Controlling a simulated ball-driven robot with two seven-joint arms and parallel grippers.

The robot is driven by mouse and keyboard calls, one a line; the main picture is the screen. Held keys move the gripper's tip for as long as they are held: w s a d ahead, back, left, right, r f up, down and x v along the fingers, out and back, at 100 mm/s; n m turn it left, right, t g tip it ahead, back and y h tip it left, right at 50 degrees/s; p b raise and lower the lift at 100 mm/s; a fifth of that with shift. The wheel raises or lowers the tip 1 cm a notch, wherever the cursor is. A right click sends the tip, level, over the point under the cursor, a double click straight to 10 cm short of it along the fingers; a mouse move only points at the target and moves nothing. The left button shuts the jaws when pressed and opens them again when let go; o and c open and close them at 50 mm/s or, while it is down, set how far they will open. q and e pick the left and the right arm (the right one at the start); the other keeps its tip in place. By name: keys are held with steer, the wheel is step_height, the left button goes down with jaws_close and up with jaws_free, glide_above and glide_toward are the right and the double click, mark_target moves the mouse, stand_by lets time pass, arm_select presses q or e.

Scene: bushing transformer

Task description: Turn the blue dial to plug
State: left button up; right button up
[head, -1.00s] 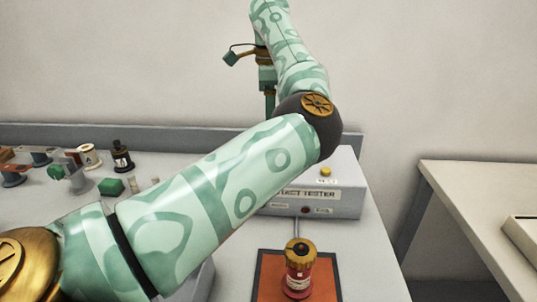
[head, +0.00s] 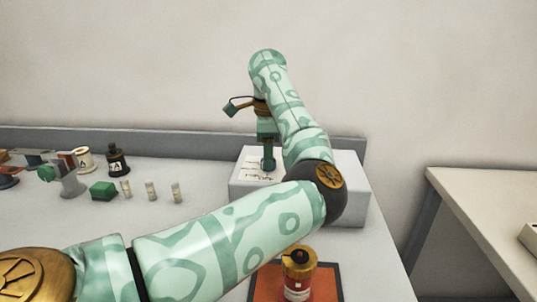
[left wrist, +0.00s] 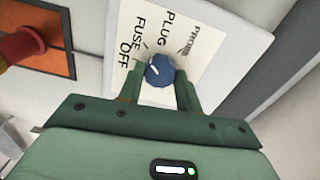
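The blue dial (left wrist: 159,70) sits on a white label plate printed PROBE, PLUG, FUSE and OFF, seen in the left wrist view. Its white pointer mark is on the side toward the OFF and FUSE words; I cannot tell the exact setting. My left gripper (left wrist: 158,82) has its green fingers apart, one on each side of the dial; I cannot tell whether they touch it. In the head view my left gripper (head: 268,165) points down over the white tester box (head: 347,200), and the dial is hidden there. My right gripper is not in view.
A red and gold bushing (head: 298,275) stands on an orange mat with a dark border (head: 329,285), in front of the tester. Small parts, a green block (head: 103,191) and bottles lie at the left. Another table (head: 480,205) stands at the right beyond a gap.

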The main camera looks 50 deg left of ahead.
arm_select(q)
steer(key=shift+c, duration=1.2)
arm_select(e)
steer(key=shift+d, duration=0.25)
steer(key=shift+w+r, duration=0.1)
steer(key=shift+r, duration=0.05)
arm_select(q)
steer(key=shift+r+m+p, duration=0.25)
steer(key=shift+m+p, duration=0.85)
steer(key=m+p, duration=0.3)
steer(key=m, duration=0.1)
steer(key=shift+p, duration=0.35)
steer(key=shift+f+m+p, duration=0.15)
steer(key=shift+m+p, duration=0.35)
steer(key=shift+m, duration=0.3)
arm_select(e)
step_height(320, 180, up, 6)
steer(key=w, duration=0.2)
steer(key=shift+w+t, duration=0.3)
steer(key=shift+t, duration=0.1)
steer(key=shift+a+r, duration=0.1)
arm_select(q)
steer(key=o, duration=1)
steer(key=shift+f, duration=0.1)
